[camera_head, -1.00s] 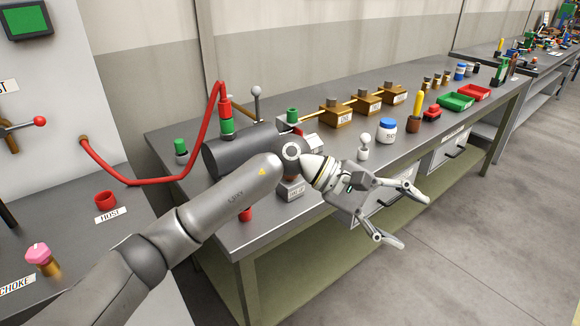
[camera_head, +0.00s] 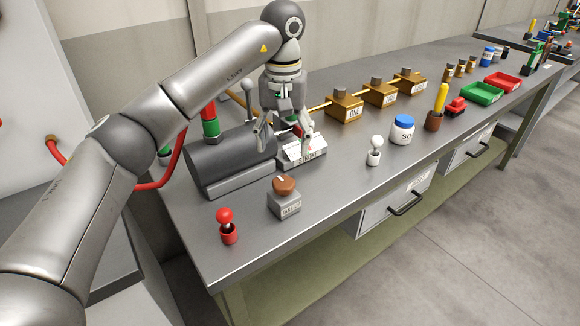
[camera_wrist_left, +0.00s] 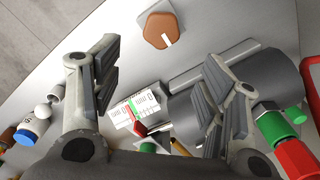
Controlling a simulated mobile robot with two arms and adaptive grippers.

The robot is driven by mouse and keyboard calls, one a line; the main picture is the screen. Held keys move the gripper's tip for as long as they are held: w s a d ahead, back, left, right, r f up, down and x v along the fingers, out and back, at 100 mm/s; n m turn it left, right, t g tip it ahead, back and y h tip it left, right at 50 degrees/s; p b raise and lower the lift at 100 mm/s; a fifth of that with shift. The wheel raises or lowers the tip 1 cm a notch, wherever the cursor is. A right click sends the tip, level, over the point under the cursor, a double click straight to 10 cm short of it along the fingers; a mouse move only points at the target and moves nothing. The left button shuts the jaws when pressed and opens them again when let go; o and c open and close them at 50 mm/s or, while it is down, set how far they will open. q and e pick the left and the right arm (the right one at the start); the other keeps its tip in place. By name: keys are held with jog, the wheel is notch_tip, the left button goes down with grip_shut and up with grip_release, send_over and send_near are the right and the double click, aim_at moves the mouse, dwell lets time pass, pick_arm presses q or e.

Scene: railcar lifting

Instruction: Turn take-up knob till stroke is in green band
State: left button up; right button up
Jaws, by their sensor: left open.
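The take-up knob (camera_head: 284,186) is a brown round knob with a pale pointer line, on a grey labelled block (camera_head: 285,205) near the bench's front edge. It also shows in the left wrist view (camera_wrist_left: 161,28), beyond the fingertips. The stroke gauge (camera_head: 302,150) is a white scale beside the dark cylinder (camera_head: 225,160); in the left wrist view the scale (camera_wrist_left: 133,110) shows a green band and a red pointer (camera_wrist_left: 136,126). My left gripper (camera_head: 284,145) is open, pointing down over the gauge, behind the knob and apart from it. My right gripper is not in view.
A red hose (camera_head: 168,178) with a green fitting (camera_head: 211,128) is behind the cylinder. A blue-lidded jar (camera_head: 402,130) is further right. Bare bench lies around the knob.

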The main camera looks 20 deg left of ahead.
aim_at(283, 182)
pick_arm(q)
jog(key=shift+s+f, duration=0.75)
jog(key=shift+f, duration=0.2)
notch_tip(283, 182, down, 3)
jog(key=shift+f, duration=0.15)
jog(key=f, duration=0.3)
jog(key=shift+w, duration=0.2)
jog(key=shift+f, duration=0.95)
jog(key=shift+c, duration=2)
jog(key=c, duration=0.5)
jog(key=shift+c, duration=0.6)
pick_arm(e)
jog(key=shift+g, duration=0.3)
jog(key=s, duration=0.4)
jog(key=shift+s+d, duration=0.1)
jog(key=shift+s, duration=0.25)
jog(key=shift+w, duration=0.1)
